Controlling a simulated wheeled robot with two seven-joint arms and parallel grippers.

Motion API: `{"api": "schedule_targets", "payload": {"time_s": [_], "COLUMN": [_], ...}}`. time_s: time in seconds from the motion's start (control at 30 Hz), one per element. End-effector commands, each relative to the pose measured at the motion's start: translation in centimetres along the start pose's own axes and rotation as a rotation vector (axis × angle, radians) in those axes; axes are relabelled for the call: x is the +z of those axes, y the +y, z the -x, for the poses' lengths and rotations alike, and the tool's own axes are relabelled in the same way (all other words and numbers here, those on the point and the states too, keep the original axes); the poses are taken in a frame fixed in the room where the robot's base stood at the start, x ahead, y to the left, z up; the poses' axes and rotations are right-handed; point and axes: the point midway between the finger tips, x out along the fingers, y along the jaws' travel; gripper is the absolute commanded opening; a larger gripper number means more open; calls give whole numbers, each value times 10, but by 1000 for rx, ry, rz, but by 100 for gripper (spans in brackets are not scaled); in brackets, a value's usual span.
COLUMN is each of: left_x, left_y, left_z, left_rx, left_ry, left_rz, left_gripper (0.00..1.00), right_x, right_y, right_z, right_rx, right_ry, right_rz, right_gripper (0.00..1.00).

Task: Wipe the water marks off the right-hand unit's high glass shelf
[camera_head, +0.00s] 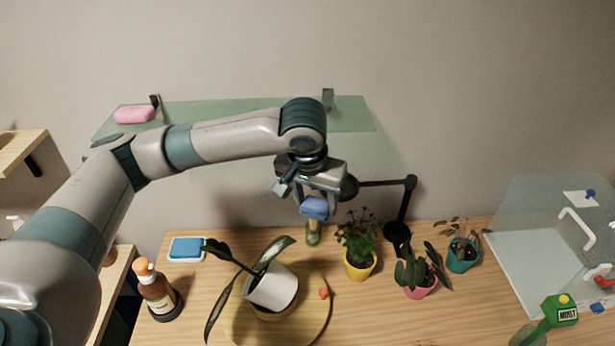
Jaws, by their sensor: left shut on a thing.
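The high glass shelf (352,117) is a long pale-green pane on the wall, held by dark brackets. I cannot make out any water marks on it. My left gripper (316,203) is shut on a small blue sponge-like block (314,208). It hangs pointing down, in front of the shelf's right part and lower in the picture, above the wooden bench. My left forearm crosses in front of the shelf and hides part of its front edge. A pink block (134,115) lies on the shelf's left end. My right gripper is not in view.
A clear case (540,260) is at right.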

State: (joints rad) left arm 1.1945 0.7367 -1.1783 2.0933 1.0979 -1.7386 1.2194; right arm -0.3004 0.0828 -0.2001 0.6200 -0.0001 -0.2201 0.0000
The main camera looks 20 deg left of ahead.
Motion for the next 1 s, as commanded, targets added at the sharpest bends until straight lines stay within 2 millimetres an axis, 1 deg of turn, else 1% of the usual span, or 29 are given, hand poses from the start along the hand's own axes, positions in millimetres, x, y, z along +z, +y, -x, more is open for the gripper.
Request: {"api": "schedule_targets", "payload": {"time_s": [0.03, 0.13, 0.2, 0.4, 0.57, 0.8, 0.9, 1.0], "left_x": [2, 1, 4, 11, 20, 35, 40, 44], "left_y": [2, 1, 1, 1, 1, 2, 2, 2], "left_z": [-6, -4, -16, -38, -66, -116, -132, -144], "left_rx": [1, 2, 0, -1, -1, -1, -1, -1], "left_ry": [-4, -2, 0, 0, 0, 0, 0, 0], "left_rz": [0, 2, 1, 1, 1, 1, 1, 1], "left_gripper": [33, 33, 33, 33, 33, 33, 33, 33], "right_x": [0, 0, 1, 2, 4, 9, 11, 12], "right_y": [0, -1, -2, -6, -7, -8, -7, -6], "right_z": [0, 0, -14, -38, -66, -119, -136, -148], "right_rx": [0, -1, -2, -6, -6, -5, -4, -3], "right_ry": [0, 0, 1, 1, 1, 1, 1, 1], "right_rz": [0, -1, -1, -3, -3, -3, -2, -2], "right_gripper": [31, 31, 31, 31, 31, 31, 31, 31]}}
